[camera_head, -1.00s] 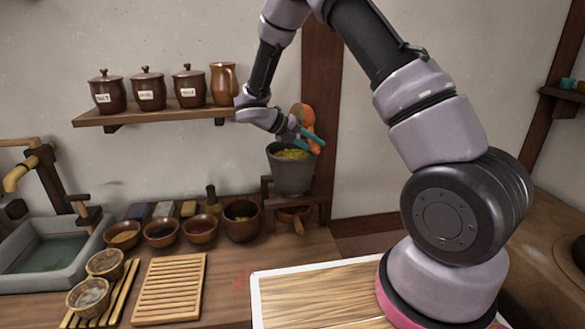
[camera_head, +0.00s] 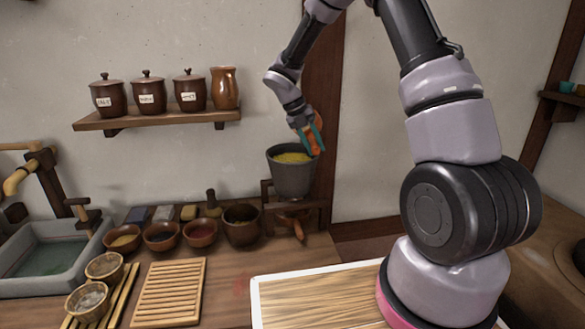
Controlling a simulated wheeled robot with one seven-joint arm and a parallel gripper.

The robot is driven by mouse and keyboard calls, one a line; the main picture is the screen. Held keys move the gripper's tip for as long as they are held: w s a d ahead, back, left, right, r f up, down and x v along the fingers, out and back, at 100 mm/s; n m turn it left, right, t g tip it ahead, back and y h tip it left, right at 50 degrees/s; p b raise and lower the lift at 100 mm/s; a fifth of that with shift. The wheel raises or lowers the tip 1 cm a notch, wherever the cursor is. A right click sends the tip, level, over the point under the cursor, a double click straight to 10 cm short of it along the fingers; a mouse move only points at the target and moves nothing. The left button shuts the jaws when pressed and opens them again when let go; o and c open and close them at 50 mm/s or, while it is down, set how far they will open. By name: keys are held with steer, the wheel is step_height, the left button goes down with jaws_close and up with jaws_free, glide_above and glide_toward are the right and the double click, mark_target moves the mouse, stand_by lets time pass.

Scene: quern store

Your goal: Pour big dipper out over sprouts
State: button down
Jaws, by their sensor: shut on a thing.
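A grey pot (camera_head: 291,180) with yellow-green contents, which look like the sprouts (camera_head: 291,158), stands on a dark wooden stand at the back. My gripper (camera_head: 312,138), with teal fingers, is above the pot's right rim. It is shut on an orange-brown thing, the big dipper (camera_head: 317,143). The dipper is partly hidden by the fingers, and its bowl cannot be made out clearly. Its lower end overlaps the pot's rim in the picture; I cannot tell whether it touches.
Under the stand sits a bowl with an orange-brown handle (camera_head: 299,230). Several brown bowls (camera_head: 202,232) line the counter to the left. Lidded jars and a jug (camera_head: 225,88) stand on the shelf (camera_head: 160,120). A slatted board (camera_head: 170,291) and a sink (camera_head: 45,262) are at left.

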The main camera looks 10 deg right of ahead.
steer(key=shift+w+d+g+y, duration=0.1)
steer(key=shift+d+g+y, duration=0.2)
steer(key=shift+y, duration=0.4)
steer(key=shift+w+d+f+n+g+y+b, duration=0.15)
steer(key=shift+w+d+f+g+y+b, duration=0.15)
steer(key=shift+d+y+b, duration=0.45)
steer(key=shift+w+d+f+n+g+y+b, duration=0.2)
steer(key=shift+d+g+y+b, duration=0.35)
steer(key=shift+y, duration=0.45)
steer(key=shift+w+d+f+n+g+y+b, duration=0.1)
steer(key=shift+w+d+f+g+y+b, duration=0.15)
steer(key=shift+d+y+b, duration=0.45)
steer(key=shift+d+y, duration=0.2)
steer(key=shift+y, duration=0.05)
steer(key=shift+d+y+b, duration=0.3)
steer(key=shift+y, duration=0.1)
steer(key=shift+w+d+r+b, duration=0.15)
steer(key=shift+d+b, duration=0.1)
steer(key=shift+b, duration=0.1)
